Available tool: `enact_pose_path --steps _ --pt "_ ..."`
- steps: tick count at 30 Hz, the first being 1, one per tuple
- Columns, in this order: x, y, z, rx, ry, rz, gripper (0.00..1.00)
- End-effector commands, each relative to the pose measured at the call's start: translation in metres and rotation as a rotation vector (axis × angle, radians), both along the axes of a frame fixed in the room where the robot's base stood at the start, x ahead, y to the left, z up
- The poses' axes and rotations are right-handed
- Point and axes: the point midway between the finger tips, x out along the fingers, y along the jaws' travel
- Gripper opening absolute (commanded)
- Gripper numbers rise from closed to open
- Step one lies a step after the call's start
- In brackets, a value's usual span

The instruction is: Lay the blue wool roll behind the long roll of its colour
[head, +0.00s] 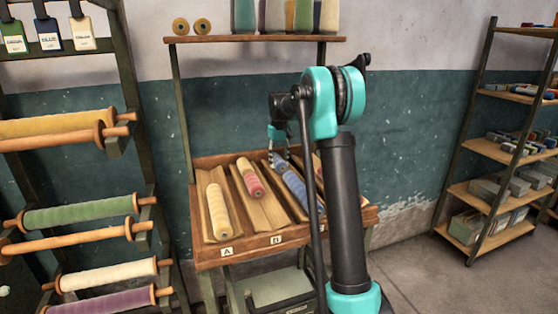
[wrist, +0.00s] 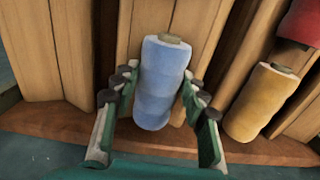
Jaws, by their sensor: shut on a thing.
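My gripper (wrist: 158,105) is shut on the blue wool roll (wrist: 161,85), with a finger on each side and the roll's pale core end pointing away. In the head view my gripper (head: 279,150) is at the back end of the third trough. A blue roll (head: 295,188) lies along that trough, in front of my gripper. The join between it and the held roll is not clear, and my arm hides part of that area. The wrist view shows bare trough boards beyond the held roll. I cannot tell whether the held roll touches the trough.
The sloping tray (head: 232,254) also holds a cream roll (head: 219,212) in the left trough. A rack with a green roll (head: 80,215) stands left, shelves (head: 500,152) right.

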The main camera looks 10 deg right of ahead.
Motion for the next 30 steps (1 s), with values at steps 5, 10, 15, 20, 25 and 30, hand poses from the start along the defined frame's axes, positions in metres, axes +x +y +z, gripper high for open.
enact_pose_path --steps 5,10,15,20,25,30 --pt "0.0 0.0 0.0 0.0 0.0 0.0 0.63" --pt "0.0 0.0 0.0 0.0 0.0 0.0 0.64" --pt "0.0 0.0 0.001 0.0 0.0 0.0 0.64" --pt "0.0 0.0 0.017 0.0 0.0 0.0 0.64" --pt "0.0 0.0 0.05 0.0 0.0 0.0 0.64" --pt "0.0 0.0 0.087 0.0 0.0 0.0 0.64"
